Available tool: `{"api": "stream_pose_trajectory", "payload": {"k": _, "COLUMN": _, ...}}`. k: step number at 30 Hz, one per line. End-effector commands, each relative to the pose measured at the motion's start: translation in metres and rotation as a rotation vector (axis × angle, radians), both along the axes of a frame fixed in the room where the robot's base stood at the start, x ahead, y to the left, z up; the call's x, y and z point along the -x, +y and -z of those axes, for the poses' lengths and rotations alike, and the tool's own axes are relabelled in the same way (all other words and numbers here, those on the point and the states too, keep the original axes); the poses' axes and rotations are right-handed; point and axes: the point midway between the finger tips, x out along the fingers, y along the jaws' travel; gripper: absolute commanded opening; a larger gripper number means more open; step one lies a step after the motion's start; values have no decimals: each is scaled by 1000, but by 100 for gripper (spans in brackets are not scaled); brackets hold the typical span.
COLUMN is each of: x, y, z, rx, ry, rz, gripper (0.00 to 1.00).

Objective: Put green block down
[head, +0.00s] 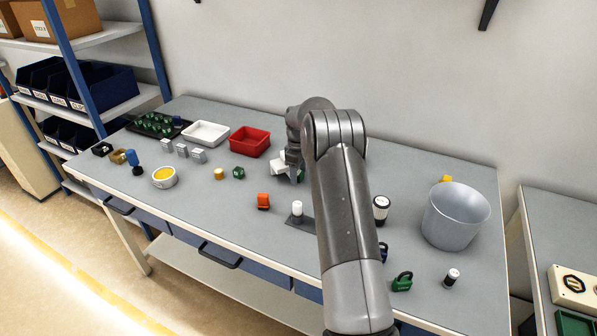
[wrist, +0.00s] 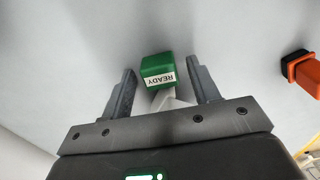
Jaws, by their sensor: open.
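In the wrist view, a green block (wrist: 156,68) with a white "READY" label sits between the tips of my gripper (wrist: 162,76). The jaws are open, with a gap on each side of the block. The grey surface behind it looks like the table top. In the head view, my gripper (head: 285,168) is low over the middle of the table, right of the red bin. A small green part (head: 300,176) shows beside it; my arm hides most of that spot.
The orange part also shows in the wrist view (wrist: 302,72).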

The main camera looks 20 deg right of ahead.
Motion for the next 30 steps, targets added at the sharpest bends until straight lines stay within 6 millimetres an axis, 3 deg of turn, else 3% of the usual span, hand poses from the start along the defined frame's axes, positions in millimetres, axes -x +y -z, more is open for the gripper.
{"api": "stream_pose_trajectory", "payload": {"k": 10, "x": -1, "y": 0, "z": -11, "rx": 1, "ry": -4, "rz": 0, "gripper": 55}}
{"api": "stream_pose_trajectory", "payload": {"k": 21, "x": -1, "y": 0, "z": -87, "rx": 1, "ry": -4, "rz": 0, "gripper": 55}}
{"api": "stream_pose_trajectory", "payload": {"k": 30, "x": 1, "y": 1, "z": -123, "rx": 1, "ry": -2, "rz": 1, "gripper": 55}}
